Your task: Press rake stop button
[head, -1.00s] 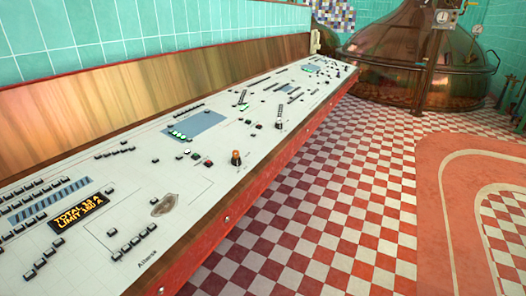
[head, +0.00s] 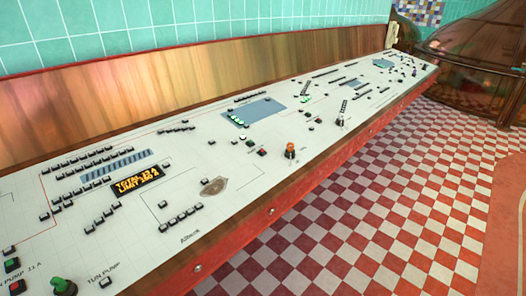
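A long white control panel (head: 330,120) with many small buttons and switches runs from the near left to the far right. Near its middle, a red button (head: 262,152) sits beside a dark button (head: 251,144), just left of an orange-topped knob (head: 290,148). At the near left are a green button (head: 11,264) and a red button (head: 16,286) next to a large green knob (head: 63,286), labelled as a pump. I cannot read any rake label. My gripper is not in view.
An amber display (head: 137,180) shows a total and a limit. The panel's red front edge (head: 300,192) borders the red and white checkered floor (head: 400,220), which is clear. A copper kettle (head: 475,60) stands at the far right.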

